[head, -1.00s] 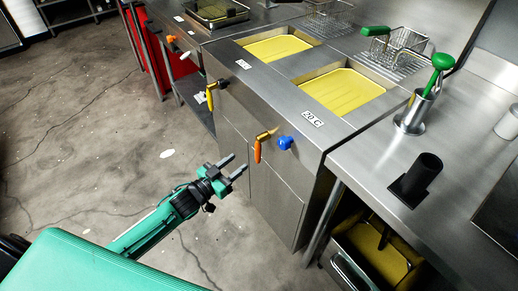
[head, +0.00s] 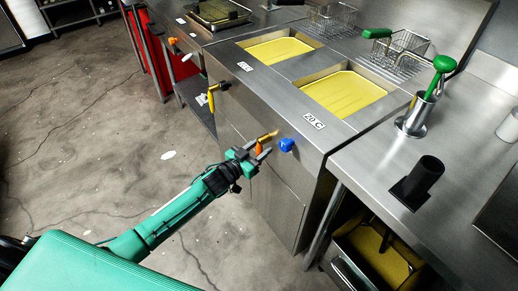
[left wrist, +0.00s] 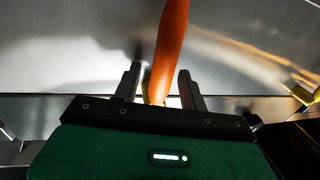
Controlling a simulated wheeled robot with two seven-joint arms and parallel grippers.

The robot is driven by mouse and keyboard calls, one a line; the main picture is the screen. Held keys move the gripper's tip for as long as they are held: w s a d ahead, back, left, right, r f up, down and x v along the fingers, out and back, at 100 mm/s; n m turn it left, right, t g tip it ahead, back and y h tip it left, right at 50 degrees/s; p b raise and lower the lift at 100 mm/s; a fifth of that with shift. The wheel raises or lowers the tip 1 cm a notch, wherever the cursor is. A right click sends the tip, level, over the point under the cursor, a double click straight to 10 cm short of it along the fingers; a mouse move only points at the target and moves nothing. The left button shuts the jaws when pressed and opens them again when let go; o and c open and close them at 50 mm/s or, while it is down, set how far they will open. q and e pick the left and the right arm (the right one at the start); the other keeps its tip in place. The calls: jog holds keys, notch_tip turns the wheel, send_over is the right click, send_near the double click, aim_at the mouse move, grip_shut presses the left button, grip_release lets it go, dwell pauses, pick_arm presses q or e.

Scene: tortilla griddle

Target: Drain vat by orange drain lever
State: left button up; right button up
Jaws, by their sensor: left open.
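The orange drain lever (head: 259,147) hangs from a brass fitting on the fryer's steel front in the head view. In the left wrist view the orange lever (left wrist: 168,50) runs down between the two fingers. My left gripper (head: 253,153) is open, with a finger on each side of the lever; I cannot tell whether either touches it. The gripper also shows in the left wrist view (left wrist: 160,88). The near vat (head: 343,92) is filled with yellow oil. My right gripper is not in view.
A blue knob (head: 287,145) sits just right of the orange lever. A yellow lever (head: 211,101) hangs further left. Another oil vat (head: 279,49) lies behind. An oil-filled container (head: 378,255) stands under the counter. The floor at left is clear.

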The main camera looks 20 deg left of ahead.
pick_arm(q)
jog(key=shift+c, duration=0.2)
grip_shut()
